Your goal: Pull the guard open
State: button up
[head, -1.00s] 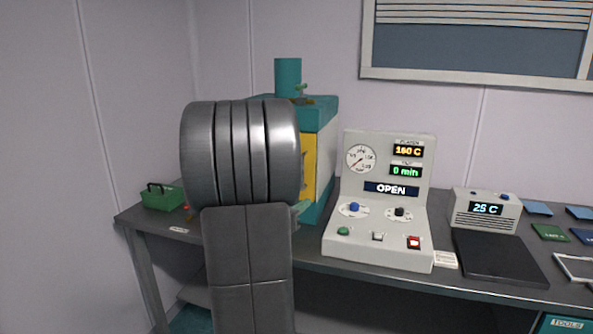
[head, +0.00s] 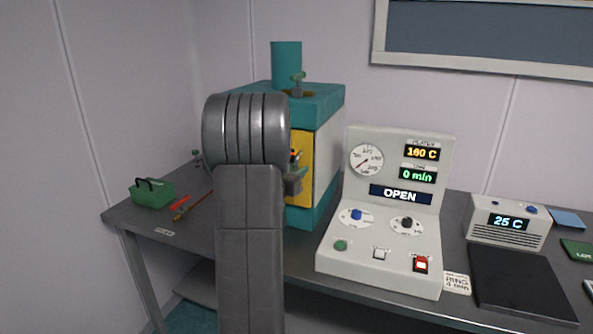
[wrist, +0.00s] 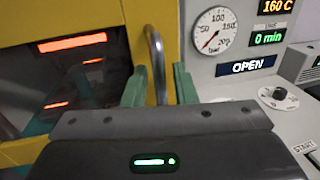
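The guard (wrist: 75,82) is a yellow-framed panel with a dark window, with orange glowing bars showing in it. In the head view its yellow side (head: 305,165) shows on the front of the teal and grey press (head: 329,140), partly hidden by my arm. The guard's curved metal handle (wrist: 154,58) stands at the frame's right edge in the wrist view. My gripper (wrist: 160,84) has its two green fingers apart, one on each side of the handle. The handle's lower end is hidden behind my gripper body. In the head view my arm hides most of the gripper.
The control console (head: 385,225) stands close on the right, with a gauge and an OPEN display. A green basket (head: 153,193) and a red-handled tool (head: 180,203) lie at the left. A 25 C unit (head: 508,222) and a dark plate (head: 518,283) are further right.

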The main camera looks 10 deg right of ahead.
jog(key=shift+c, duration=0.3)
grip_shut()
jog(key=shift+a, duration=0.1)
